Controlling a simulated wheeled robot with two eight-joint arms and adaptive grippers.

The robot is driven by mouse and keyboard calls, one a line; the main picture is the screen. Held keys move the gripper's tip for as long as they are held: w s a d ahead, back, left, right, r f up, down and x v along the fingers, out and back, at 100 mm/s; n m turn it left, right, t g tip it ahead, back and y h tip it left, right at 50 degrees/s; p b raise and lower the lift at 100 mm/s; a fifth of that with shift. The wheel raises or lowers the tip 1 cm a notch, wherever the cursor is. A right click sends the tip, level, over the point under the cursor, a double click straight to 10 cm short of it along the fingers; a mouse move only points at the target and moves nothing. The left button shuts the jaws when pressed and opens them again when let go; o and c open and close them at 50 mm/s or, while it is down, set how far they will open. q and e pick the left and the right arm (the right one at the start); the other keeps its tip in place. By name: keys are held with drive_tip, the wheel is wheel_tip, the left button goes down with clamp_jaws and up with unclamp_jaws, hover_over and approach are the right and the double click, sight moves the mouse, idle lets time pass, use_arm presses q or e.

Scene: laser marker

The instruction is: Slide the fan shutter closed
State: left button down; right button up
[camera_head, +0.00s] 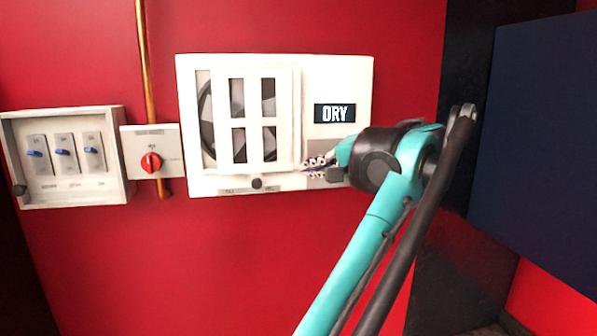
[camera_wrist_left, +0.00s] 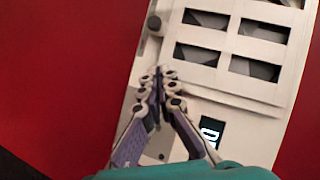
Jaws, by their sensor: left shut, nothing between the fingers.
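The fan shutter (camera_head: 253,122) is a white frame with four openings on the white wall panel (camera_head: 350,75); it also shows in the left wrist view (camera_wrist_left: 232,46). The grey fan (camera_head: 205,115) shows through the openings and in an uncovered strip left of the frame. My left gripper (camera_head: 306,168) is shut and empty at the shutter's lower right corner; its fingertips (camera_wrist_left: 160,76) lie beside the frame edge in the wrist view. I cannot tell whether they touch it. My right gripper is not in view.
A display reading DRY (camera_head: 334,113) is right of the shutter. A black knob (camera_head: 257,184) sits below it. To the left are a red rotary switch (camera_head: 151,162), a copper pipe (camera_head: 143,60) and a box with blue switches (camera_head: 65,152). A dark blue panel (camera_head: 545,150) stands at right.

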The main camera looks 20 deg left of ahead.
use_arm(q)
approach(262, 178)
drive_tip(key=w, duration=0.1)
drive_tip(key=w+a, duration=0.1)
drive_tip(key=shift+w+a, duration=0.35)
drive_tip(key=shift+s+a+f, duration=0.2)
drive_tip(key=shift+a+f, duration=0.1)
drive_tip(key=shift+a, duration=0.15)
drive_tip(key=shift+s+a+f, duration=0.25)
drive_tip(key=shift+a+f, duration=0.05)
drive_tip(key=shift+a, duration=0.15)
drive_tip(key=shift+s+a+f+p, duration=0.25)
drive_tip(key=shift+a+p, duration=0.05)
drive_tip(key=shift+a, duration=0.15)
